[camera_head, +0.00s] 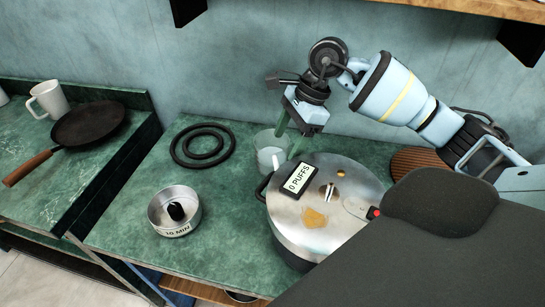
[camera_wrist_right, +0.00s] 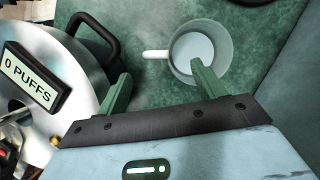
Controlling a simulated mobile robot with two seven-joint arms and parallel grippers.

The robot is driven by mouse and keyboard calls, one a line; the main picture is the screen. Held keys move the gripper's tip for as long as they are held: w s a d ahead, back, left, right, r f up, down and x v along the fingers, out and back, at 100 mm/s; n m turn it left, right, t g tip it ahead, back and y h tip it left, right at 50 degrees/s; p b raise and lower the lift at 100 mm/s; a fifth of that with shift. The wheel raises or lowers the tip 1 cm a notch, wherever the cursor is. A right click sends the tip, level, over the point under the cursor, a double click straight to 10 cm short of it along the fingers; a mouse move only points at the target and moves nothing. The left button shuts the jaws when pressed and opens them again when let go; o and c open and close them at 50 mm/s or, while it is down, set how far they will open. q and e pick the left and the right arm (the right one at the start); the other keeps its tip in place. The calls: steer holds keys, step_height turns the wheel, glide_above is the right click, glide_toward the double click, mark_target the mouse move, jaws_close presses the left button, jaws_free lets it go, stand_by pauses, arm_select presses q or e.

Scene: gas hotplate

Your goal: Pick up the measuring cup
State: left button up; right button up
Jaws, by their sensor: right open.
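The measuring cup (camera_head: 265,160) is a translucent pale cup on the green counter, just behind and left of the steel pressure cooker (camera_head: 345,190). In the right wrist view, the cup (camera_wrist_right: 216,46) shows its round mouth, with a white handle (camera_wrist_right: 157,54) pointing left. My right gripper (camera_head: 289,141) is open, with its green fingers pointing down beside the cup. In the right wrist view, one fingertip of the gripper (camera_wrist_right: 158,76) overlaps the cup's near rim, and the handle lies beyond the gap between the fingers. I cannot tell whether they touch. My left gripper is not in view.
The cooker's black side handle (camera_wrist_right: 98,38) is close to the gripper. A round steel timer (camera_head: 163,221) and black rings (camera_head: 183,160) are on the counter to the left. A pan (camera_head: 88,124) and a white mug (camera_head: 50,98) stand on the far-left counter.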

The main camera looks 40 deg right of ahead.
mark_target(277, 160)
steer(key=shift+a+p+x, duration=0.1)
steer(key=shift+p+x, duration=0.15)
steer(key=shift+x, duration=1.25)
steer(key=shift+a+p+x, duration=0.15)
steer(key=shift+p+x, duration=0.05)
steer(key=shift+x, duration=1.25)
steer(key=shift+s, duration=0.15)
steer(key=shift+r, duration=0.1)
steer(key=c, duration=1.3)
steer(key=shift+r, duration=5)
steer(key=shift+c, duration=0.2)
